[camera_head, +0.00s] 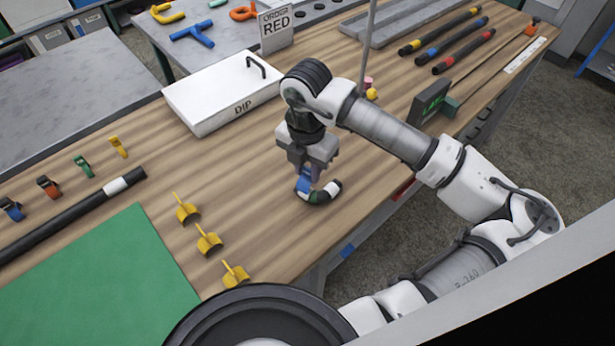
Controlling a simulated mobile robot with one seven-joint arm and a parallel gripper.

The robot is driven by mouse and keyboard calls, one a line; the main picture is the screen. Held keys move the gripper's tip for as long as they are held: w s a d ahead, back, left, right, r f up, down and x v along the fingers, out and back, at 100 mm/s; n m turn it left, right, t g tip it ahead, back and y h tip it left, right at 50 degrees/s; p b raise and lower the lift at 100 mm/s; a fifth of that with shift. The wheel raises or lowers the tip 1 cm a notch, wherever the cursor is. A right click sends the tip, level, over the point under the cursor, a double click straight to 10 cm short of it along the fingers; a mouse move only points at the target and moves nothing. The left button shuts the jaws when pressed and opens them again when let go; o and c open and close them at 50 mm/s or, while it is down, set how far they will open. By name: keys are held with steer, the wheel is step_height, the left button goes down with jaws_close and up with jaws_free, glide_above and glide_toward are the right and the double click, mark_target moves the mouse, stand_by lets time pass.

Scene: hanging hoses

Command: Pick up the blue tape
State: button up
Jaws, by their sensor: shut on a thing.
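The blue tape (303,185) shows as a small blue piece between the fingers of my gripper (308,172). My gripper points down over the middle of the wooden bench and is shut on this piece. A short curved dark piece (322,195) with green and white bands lies right at the blue piece, low over the bench top. I cannot tell whether the two are joined or whether they touch the bench. My fingers hide part of the blue piece.
A white box marked DIP (225,92) stands behind my gripper. Several yellow clips (209,241) stand in front to the left, beside a green mat (105,280). A black hose (75,215) lies at the left. Bare wood surrounds my gripper.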

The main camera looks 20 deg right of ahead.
step_height(320, 180, up, 16)
steer(key=b, duration=0.2)
steer(key=shift+b, duration=0.3)
steer(key=o, duration=0.4)
steer(key=c, duration=0.4)
